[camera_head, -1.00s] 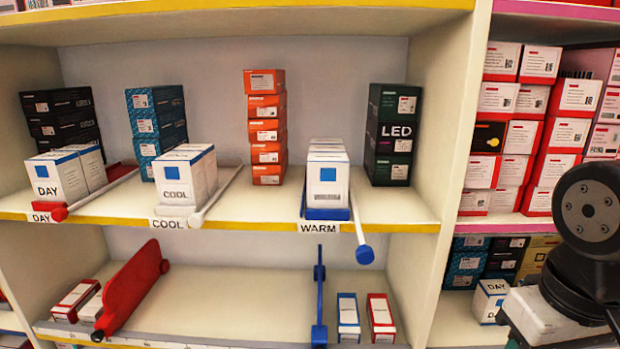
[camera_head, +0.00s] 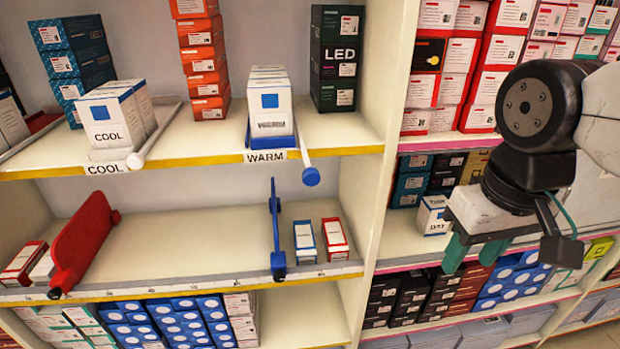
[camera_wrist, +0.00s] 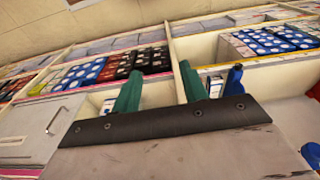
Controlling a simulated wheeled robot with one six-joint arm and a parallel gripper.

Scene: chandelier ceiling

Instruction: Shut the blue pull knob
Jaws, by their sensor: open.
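The blue pull knob (camera_head: 311,176) is the round end of a white rod (camera_head: 302,145) beside the white boxes (camera_head: 270,105) over the WARM label (camera_head: 271,156). The rod sticks out past the shelf's front edge, with the knob hanging in front of it. My gripper (camera_head: 468,262) has two green fingers, apart and empty, well to the right of the knob and lower in the picture. The fingers also show in the wrist view (camera_wrist: 160,82), pointing at the shelves. A blue piece at that view's lower right edge is too cut off to identify.
A blue upright divider (camera_head: 276,232) and a red one (camera_head: 84,240) stand on the shelf below. Small boxes (camera_head: 305,241) stand right of the blue divider. A vertical shelf panel (camera_head: 385,130) lies between knob and gripper.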

